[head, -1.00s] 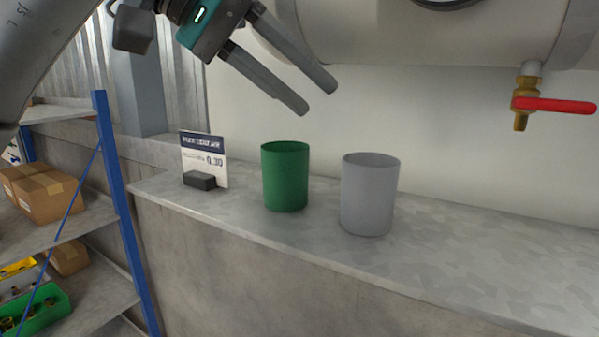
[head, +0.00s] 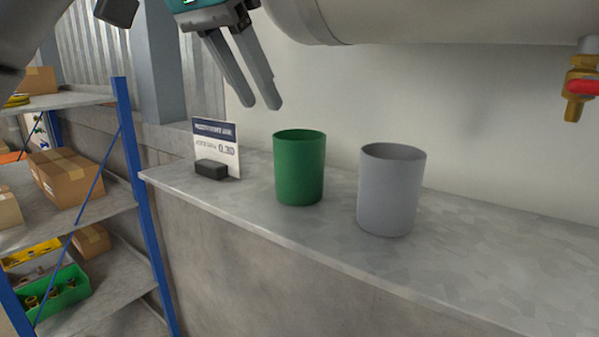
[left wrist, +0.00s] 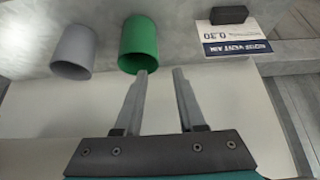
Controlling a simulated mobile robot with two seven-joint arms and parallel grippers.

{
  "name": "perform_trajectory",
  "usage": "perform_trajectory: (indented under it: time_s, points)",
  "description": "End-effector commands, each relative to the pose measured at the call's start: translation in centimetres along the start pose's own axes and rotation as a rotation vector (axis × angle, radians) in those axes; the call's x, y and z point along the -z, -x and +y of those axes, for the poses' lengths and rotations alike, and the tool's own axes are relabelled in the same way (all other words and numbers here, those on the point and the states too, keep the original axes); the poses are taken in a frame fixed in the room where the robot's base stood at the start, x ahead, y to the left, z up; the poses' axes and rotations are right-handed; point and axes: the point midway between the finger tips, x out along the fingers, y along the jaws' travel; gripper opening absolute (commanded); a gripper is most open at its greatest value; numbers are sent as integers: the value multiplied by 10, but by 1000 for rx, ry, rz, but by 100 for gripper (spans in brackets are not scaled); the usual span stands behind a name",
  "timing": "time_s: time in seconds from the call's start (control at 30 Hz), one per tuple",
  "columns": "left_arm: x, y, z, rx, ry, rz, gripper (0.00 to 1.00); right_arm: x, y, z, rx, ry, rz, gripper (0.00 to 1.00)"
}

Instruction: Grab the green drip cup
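The green drip cup (head: 299,168) stands upright on the grey ledge (head: 470,240), and it also shows in the left wrist view (left wrist: 139,42). My left gripper (head: 262,105) is above and to the left of the green cup in the head view, fingers pointing down. Its two fingers are apart with nothing between them, as the left wrist view (left wrist: 162,72) shows. There one fingertip lies close to the cup's rim in the picture; I cannot tell whether it touches. My right gripper is not in view.
A grey cup (head: 390,190) stands right of the green one. A small sign in a dark holder (head: 212,169) stands to its left. The tank (head: 420,20) hangs above, with a red-handled brass tap (head: 581,88) at right. Shelving with boxes (head: 66,178) is at far left.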

Motion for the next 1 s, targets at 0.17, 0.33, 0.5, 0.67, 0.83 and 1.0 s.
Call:
perform_trajectory:
  time_s: [0.17,0.33,0.5,0.67,0.83,1.0]
  points:
    - [0,-11,1,0,-1,0,39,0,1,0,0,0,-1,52]
    - [-3,-36,4,-2,-1,-2,39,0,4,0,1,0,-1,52]
    - [-3,-55,5,-1,0,0,39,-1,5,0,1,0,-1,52]
    - [-3,-59,5,-1,-1,1,39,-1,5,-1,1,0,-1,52]
    - [-3,-58,5,-1,-1,1,33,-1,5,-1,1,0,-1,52]
    - [-3,-58,5,-1,-1,1,14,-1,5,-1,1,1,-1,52]
